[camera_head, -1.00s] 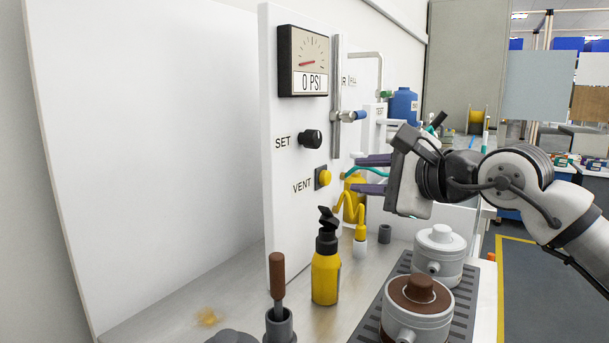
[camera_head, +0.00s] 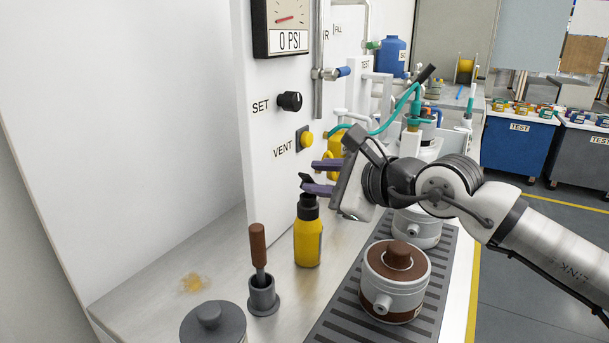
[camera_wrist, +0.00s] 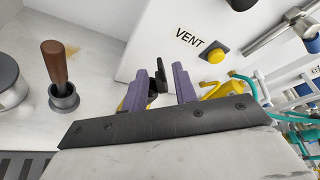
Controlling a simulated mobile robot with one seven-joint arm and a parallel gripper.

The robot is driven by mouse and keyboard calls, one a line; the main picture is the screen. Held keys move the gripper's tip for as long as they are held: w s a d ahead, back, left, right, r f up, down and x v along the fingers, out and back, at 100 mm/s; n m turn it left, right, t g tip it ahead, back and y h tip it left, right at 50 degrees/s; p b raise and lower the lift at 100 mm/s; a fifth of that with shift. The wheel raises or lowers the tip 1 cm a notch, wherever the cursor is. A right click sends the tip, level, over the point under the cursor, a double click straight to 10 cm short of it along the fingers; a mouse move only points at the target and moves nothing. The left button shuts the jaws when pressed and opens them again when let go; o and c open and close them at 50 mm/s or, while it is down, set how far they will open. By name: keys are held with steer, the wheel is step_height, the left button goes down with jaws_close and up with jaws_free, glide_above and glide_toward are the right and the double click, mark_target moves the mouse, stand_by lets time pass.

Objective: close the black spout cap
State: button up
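The yellow bottle (camera_head: 308,240) with a black top stands upright on the bench. Its black spout cap (camera_head: 305,180) sticks up at a tilt above the black collar, standing open. My gripper (camera_head: 320,177) is at the height of the cap, its purple fingers pointing left; the lower finger overlaps the cap in the head view. In the wrist view the black cap (camera_wrist: 158,76) shows between the two spread fingers of my gripper (camera_wrist: 158,85). The fingers are apart, and I cannot tell whether either touches the cap. The bottle's body is mostly hidden in the wrist view.
The panel with the yellow VENT button (camera_head: 307,139) and black SET knob (camera_head: 290,101) stands close behind the bottle. A brown-handled tool in a grey cup (camera_head: 263,297) is at left. A brown-topped pot (camera_head: 396,275) sits on the slatted grate (camera_head: 345,318) at right.

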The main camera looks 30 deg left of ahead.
mark_target(310, 176)
steer(key=shift+x, duration=2.05)
steer(key=shift+c, duration=0.5)
jaws_close()
